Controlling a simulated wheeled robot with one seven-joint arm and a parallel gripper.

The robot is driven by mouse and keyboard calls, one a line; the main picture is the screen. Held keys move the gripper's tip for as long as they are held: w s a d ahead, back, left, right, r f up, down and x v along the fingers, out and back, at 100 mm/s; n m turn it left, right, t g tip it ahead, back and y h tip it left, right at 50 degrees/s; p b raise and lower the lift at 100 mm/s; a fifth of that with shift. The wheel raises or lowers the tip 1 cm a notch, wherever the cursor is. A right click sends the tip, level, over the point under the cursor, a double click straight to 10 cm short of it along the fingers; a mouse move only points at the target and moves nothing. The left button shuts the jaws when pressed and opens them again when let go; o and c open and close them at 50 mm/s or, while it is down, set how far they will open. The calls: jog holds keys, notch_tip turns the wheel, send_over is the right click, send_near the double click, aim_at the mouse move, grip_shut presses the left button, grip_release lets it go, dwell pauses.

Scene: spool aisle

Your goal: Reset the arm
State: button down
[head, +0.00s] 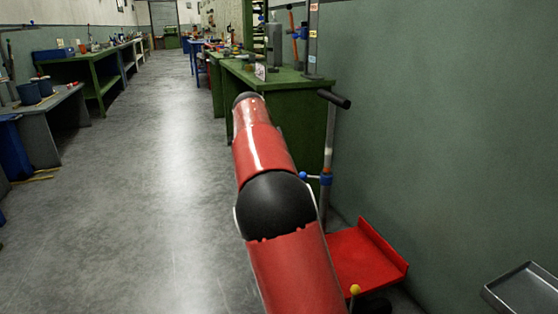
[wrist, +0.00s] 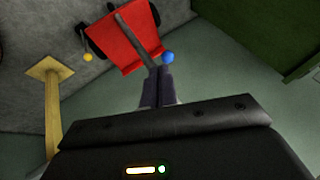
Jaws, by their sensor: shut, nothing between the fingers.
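My red arm with its black joint reaches forward over the aisle in the head view, and my gripper is hidden there. In the wrist view my gripper (wrist: 158,76) shows with its two dark fingers together and nothing between them. Beyond the fingertips is a red platform cart (wrist: 126,42) with a grey pole and a blue knob (wrist: 168,57). In the head view the red cart (head: 366,258) stands right of my arm by the wall.
A green workbench (head: 290,110) stands ahead on the right. A grey metal tray (head: 522,292) is at the lower right. Benches (head: 95,72) line the left wall, and the grey floor (head: 160,130) between is clear. A yellow post (wrist: 51,110) shows in the wrist view.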

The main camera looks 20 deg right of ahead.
jog(key=shift+s, duration=0.1)
jog(key=s+a+r+n+y, duration=0.15)
jog(key=s+n, duration=0.35)
jog(key=s, duration=0.6)
jog(key=s+a+r+n+y, duration=0.1)
jog(key=s+n+y, duration=0.25)
jog(key=s, duration=0.75)
jog(key=s+a+f+n, duration=0.2)
jog(key=s+f+n, duration=0.1)
jog(key=s, duration=0.4)
jog(key=s+a+f+n, duration=0.2)
jog(key=s+n, duration=0.2)
jog(key=s, duration=0.3)
jog(key=s+a+f+n+t, duration=0.1)
jog(key=s+a+f+n, duration=0.1)
jog(key=s, duration=0.4)
jog(key=shift+s+a+f+n, duration=0.3)
jog(key=shift+s+f+n, duration=0.1)
jog(key=shift+f+n, duration=0.45)
